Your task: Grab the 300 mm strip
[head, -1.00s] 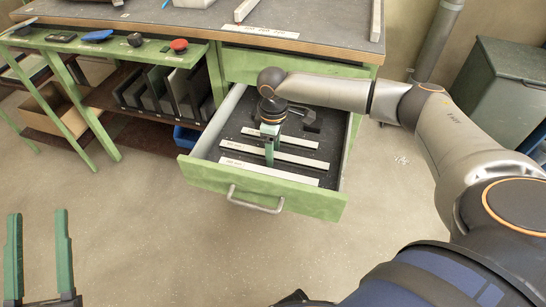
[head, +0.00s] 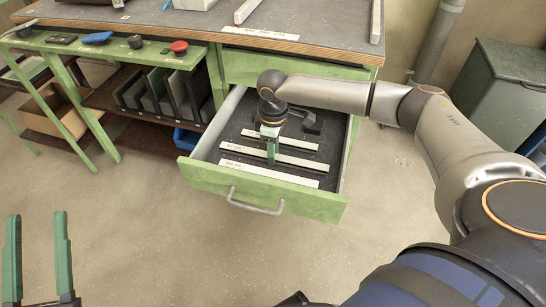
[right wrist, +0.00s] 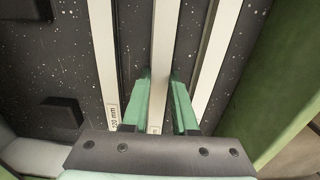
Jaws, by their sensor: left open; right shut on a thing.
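Three pale strips lie across the open drawer (head: 335,207): a back strip (head: 297,143), a middle strip (head: 303,161) and a front strip (head: 280,177). My right gripper (head: 271,162) points down into the drawer, shut on the middle strip, which also shows between its green fingers in the right wrist view (right wrist: 165,40). The middle strip's label is mostly hidden by the gripper. The back strip (right wrist: 104,60) has a label ending in "20 mm". I cannot read 300 mm on any strip. My left gripper (head: 37,215) is open and empty above the floor, at lower left.
Black blocks (head: 311,121) sit at the drawer's back, one near the gripper in the right wrist view (right wrist: 60,114). The bench top (head: 180,19) overhangs behind the drawer. A green rack with dark bins (head: 152,92) stands left. Floor in front is clear.

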